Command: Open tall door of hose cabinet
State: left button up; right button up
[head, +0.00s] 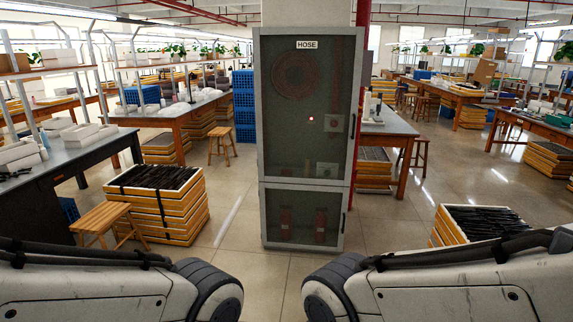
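The grey hose cabinet (258,150) stands upright in the middle of the head view, against a pale column. Its tall upper door (290,130) has a dark see-through pane and a white HOSE label (307,45). The tall door looks shut. A coiled hose (296,75) shows behind the pane. A slim dark handle (360,97) is at the door's right edge. Below is a shorter door (303,214), also shut, with two red extinguishers behind it. Only links of my two arms show at the bottom corners; both grippers are out of view.
A stack of yellow-edged trays (155,205) and a wooden stool (102,222) stand front left. Another tray stack (470,225) stands front right. A workbench (385,125) is close behind the cabinet's right side. The floor (255,270) before the cabinet is clear.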

aim_at(359, 31)
jog(key=u, duration=0.1)
jog(key=i, duration=2)
jog(key=z, duration=0.65)
jog(key=i, duration=1.55)
jog(key=z, duration=0.4)
